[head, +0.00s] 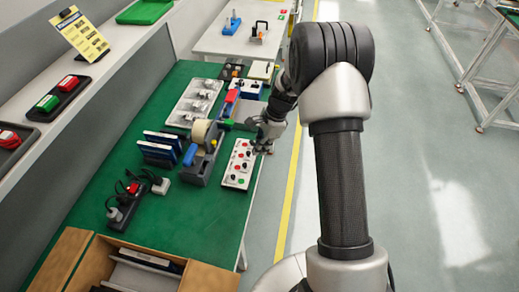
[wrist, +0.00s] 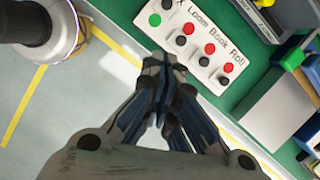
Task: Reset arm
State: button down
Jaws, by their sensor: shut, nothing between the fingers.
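My gripper (head: 267,132) hangs at the right edge of the green workbench (head: 172,210), beside a white button panel (head: 240,164). In the wrist view my gripper (wrist: 165,75) is shut with nothing between the fingers, and its tips overlap the near edge of the button panel (wrist: 197,40). The panel carries red, black and green buttons and printed words, some partly hidden. I cannot tell whether the fingertips touch it. My arm reaches in from the right over the aisle.
A tape dispenser (head: 202,150), blue-edged binders (head: 160,148), a white tray (head: 196,102) and a power strip (head: 126,204) stand on the bench. A wooden box (head: 97,262) is at the near end. A shelf (head: 60,110) runs along the left. The aisle floor (head: 430,160) is clear.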

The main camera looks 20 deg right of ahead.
dwell(0.3)
jog(key=s+a+r+n+t, duration=0.1)
jog(key=s+r+n, duration=0.2)
jog(key=r, duration=0.4)
jog(key=s+a+r+n+h, duration=0.1)
jog(key=s+r+n, duration=0.15)
jog(key=r, duration=0.35)
jog(key=s+a+r+n+t, duration=0.1)
jog(key=s+a+r+n, duration=0.2)
jog(key=r, duration=0.4)
jog(key=s+r+n+t+h, duration=0.1)
jog(key=s+r+n, duration=0.2)
jog(key=s, duration=0.7)
jog(key=s+r+n+t+h, duration=0.1)
jog(key=s+r+n, duration=0.3)
jog(key=s+n, duration=0.3)
jog(key=s, duration=0.4)
jog(key=shift+s+d+r, duration=0.25)
jog(key=shift+s+d, duration=0.05)
